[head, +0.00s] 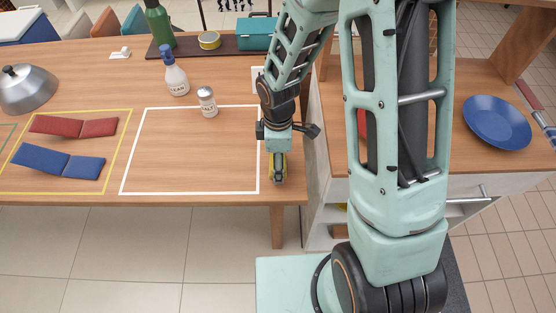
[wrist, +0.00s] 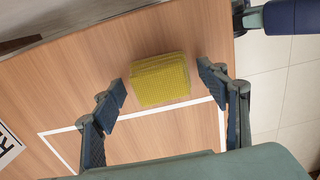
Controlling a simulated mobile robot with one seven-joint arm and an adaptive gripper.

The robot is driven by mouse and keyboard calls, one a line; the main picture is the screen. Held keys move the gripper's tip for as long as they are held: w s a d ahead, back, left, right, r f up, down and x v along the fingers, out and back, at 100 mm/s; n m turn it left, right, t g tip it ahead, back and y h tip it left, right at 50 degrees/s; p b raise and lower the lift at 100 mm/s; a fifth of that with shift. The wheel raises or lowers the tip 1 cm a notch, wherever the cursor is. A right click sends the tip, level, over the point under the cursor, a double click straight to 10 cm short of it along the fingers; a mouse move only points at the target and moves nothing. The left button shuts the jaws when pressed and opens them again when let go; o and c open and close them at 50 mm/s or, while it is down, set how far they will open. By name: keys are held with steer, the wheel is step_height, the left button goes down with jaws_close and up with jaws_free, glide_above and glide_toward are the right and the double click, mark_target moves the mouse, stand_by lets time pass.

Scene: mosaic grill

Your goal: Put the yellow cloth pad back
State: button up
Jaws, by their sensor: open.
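The yellow cloth pad (wrist: 160,80) lies on the wooden table, just outside a white-outlined rectangle (head: 190,107). In the head view the pad is mostly hidden by my gripper (head: 278,172), with only bits of yellow showing. My gripper is open above the table near its right end. In the wrist view its two fingers (wrist: 162,83) stand apart on either side of the pad, with visible gaps. A yellow-outlined area (head: 123,142) at the left holds a red folded pad (head: 74,126) and a blue folded pad (head: 58,161).
A metal dome (head: 27,90) is at the far left. A dark tray (head: 226,49) carries a green bottle (head: 158,25) and teal box (head: 257,33). The white rectangle's inside is mostly clear.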

step_height(320, 180, up, 12)
steer(key=p, duration=0.2)
steer(key=shift+r, duration=0.2)
stand_by(0.6)
